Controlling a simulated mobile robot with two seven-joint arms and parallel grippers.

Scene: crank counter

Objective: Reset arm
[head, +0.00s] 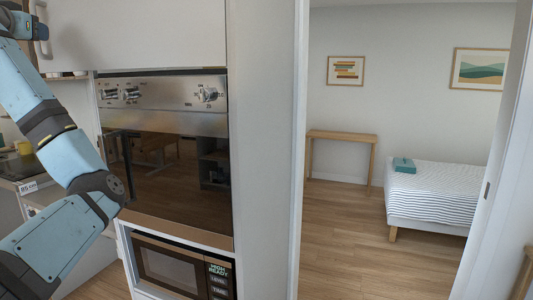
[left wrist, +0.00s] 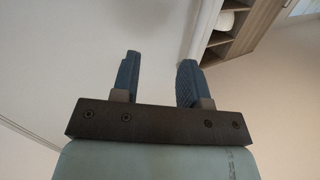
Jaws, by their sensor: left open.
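My left arm (head: 68,150), light blue with dark grey joints, comes in from the lower left of the head view. It bends at an elbow in front of the oven's left side and rises to the top left corner. Its wrist end is cut off there by the frame edge, so the fingers are not clear in that view. In the left wrist view my left gripper (left wrist: 157,64) has its two blue ridged fingers spread apart, with nothing between them. A plain pale surface lies behind them. My right arm and gripper are in neither view.
A built-in oven (head: 170,165) with knobs stands close beside my left arm, above a microwave (head: 172,264). A white cabinet (head: 135,35) hangs above. Right of a wall edge, a doorway opens onto clear wooden floor, a small table (head: 342,135) and a bed (head: 440,190).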

